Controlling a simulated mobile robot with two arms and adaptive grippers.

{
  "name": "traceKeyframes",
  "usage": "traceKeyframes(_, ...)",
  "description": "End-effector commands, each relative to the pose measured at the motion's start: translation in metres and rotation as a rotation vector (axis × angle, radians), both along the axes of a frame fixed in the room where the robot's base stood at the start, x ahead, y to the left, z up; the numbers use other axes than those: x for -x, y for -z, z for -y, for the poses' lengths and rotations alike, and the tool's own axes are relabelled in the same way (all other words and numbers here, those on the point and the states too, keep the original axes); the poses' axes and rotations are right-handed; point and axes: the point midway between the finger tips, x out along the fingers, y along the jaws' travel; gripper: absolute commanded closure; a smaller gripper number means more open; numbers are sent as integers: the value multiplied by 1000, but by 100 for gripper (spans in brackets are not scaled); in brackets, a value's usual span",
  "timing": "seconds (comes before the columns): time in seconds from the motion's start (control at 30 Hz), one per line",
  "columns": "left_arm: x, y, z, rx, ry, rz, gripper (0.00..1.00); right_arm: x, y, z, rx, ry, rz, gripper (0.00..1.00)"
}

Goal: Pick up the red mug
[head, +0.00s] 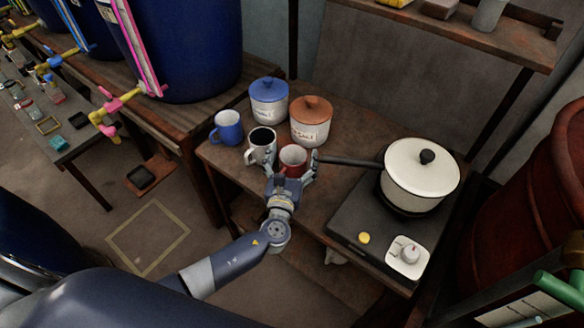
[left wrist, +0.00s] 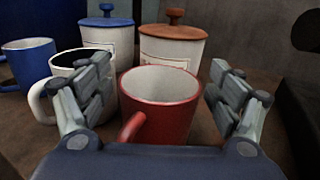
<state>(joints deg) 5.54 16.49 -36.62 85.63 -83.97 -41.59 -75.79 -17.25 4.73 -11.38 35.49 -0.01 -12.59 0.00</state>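The red mug (head: 292,158) stands upright on the wooden table, with a pale inside. In the left wrist view the red mug (left wrist: 160,104) sits between the two fingers, its handle toward me at lower left. My left gripper (head: 288,172) is open around the mug; in the left wrist view gaps show between the mug and the fingers (left wrist: 160,95), wider on the right. The left finger overlaps the white mug in that view; whether they touch I cannot tell. My right gripper is not in view.
The white mug (head: 262,144) is close at the left, and the blue mug (head: 228,127) is farther left. Jars with blue (head: 268,97) and orange lids (head: 311,120) stand behind. A white pot (head: 420,172) on a hotplate is at right, its dark handle (head: 350,161) reaching near the gripper.

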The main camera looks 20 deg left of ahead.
Motion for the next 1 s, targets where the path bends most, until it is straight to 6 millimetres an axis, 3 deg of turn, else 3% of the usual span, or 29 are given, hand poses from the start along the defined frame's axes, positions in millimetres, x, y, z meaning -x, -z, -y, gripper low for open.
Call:
traceKeyframes(0.03, 0, 0, 0, 0, 0, 0, 29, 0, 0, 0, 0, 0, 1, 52)
traceKeyframes(0.27, 0, 0, 0, 0, 0, 0, 81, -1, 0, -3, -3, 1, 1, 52)
traceKeyframes(0.57, 0, -6, 0, 2, 0, 2, 81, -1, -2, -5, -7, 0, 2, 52)
traceKeyframes(1.0, 0, -86, 0, 4, 1, 3, 81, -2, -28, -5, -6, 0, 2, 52)
